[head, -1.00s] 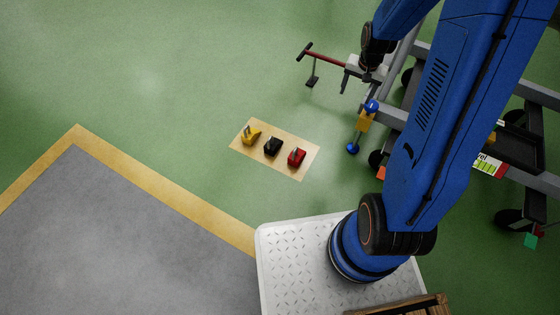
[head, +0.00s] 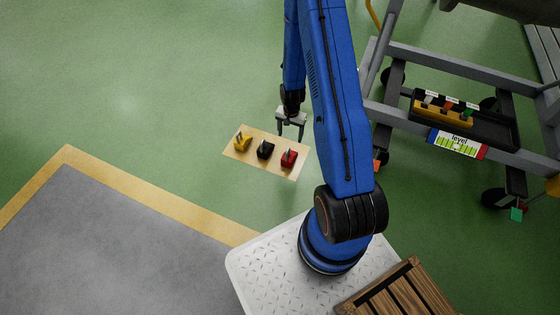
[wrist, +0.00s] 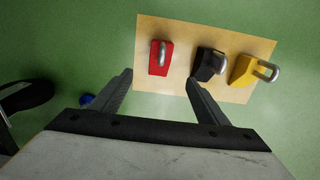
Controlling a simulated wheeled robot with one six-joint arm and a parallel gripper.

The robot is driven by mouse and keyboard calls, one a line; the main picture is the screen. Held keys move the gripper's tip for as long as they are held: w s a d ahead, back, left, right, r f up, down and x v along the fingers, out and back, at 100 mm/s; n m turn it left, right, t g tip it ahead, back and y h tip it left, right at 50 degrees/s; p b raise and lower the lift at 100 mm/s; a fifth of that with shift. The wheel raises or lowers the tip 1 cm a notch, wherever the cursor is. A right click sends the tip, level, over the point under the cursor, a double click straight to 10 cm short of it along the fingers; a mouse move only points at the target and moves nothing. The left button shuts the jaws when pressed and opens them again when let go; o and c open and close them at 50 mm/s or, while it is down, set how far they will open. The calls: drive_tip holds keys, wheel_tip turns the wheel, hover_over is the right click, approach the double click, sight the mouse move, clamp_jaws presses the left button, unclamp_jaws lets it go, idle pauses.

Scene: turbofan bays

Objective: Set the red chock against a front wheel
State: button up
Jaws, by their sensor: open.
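The red chock (head: 289,158) sits at the right end of a tan board on the floor, with a metal loop handle on top. In the wrist view the red chock (wrist: 160,58) lies ahead of my gripper, between the lines of its two fingers. My gripper (head: 290,132) is open and empty, above the board's far edge beside the red chock; its open fingers also show in the wrist view (wrist: 160,78). A grey wheeled frame stands at the right, with dark wheels such as the near one (head: 495,198). I cannot tell which wheels are front ones.
A black chock (head: 265,150) and a yellow chock (head: 242,142) share the tan board (head: 275,171) with the red one. The frame carries a black tray (head: 490,128) and a level label (head: 457,143). Green floor left of the board is clear.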

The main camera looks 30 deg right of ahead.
sight(289, 155)
drive_tip(key=shift+a+f, duration=0.2)
drive_tip(key=shift+f, duration=0.55)
wheel_tip(289, 155, down, 16)
drive_tip(key=shift+w+d+f, duration=0.1)
drive_tip(key=shift+d, duration=0.05)
drive_tip(key=c, duration=1.5)
drive_tip(key=shift+r, duration=5.05)
